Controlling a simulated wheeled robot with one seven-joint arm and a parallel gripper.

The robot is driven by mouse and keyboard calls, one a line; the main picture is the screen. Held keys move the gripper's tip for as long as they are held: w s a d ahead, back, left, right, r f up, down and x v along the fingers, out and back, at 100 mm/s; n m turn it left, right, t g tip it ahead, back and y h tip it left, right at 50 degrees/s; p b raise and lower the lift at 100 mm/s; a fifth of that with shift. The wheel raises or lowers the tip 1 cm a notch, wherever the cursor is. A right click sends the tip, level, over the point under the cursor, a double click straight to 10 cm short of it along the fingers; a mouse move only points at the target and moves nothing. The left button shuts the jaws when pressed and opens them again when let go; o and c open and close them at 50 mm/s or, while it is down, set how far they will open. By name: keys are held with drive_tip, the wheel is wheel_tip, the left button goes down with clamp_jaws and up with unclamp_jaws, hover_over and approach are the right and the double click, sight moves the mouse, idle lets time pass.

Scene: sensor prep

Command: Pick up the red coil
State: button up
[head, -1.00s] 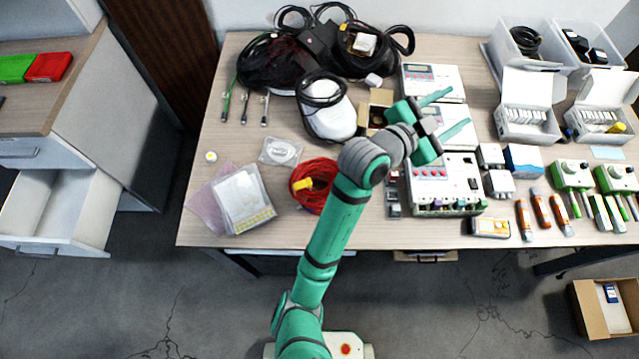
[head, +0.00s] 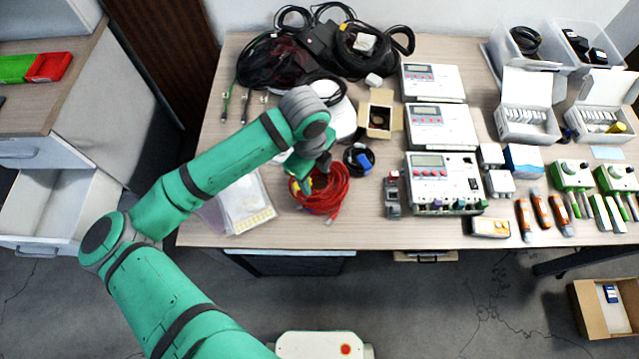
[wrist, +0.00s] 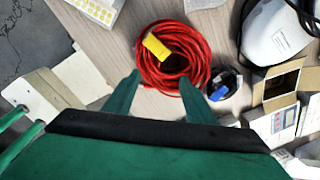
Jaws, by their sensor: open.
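The red coil (head: 325,192) is a loose ring of red cable lying on the table near its front edge. A yellow tag or connector sits on it. In the wrist view the whole red coil (wrist: 172,62) shows ahead of my fingers, with the yellow piece on its upper left part. My gripper (wrist: 158,88) is open and empty, its two green fingertips at the near side of the coil. In the head view my wrist hangs over the coil's upper left and hides part of it. I cannot tell whether the fingers touch it.
A small black and blue coil (head: 358,159) lies close to the right of the red coil. Packets of papers (head: 243,203) lie to the left. An open cardboard box (head: 379,116) and several white meter units (head: 440,127) stand behind and right. Bare table shows in front.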

sight(319, 193)
drive_tip(key=shift+s+a+f, duration=0.1)
drive_tip(key=shift+s+a, duration=0.15)
drive_tip(key=shift+a, duration=0.6)
drive_tip(key=shift+s+a+f+y, duration=0.1)
drive_tip(key=shift+a+f+y, duration=0.15)
drive_tip(key=shift+y, duration=0.05)
wheel_tip(319, 193, down, 10)
drive_tip(key=shift+f, duration=0.1)
clamp_jaws()
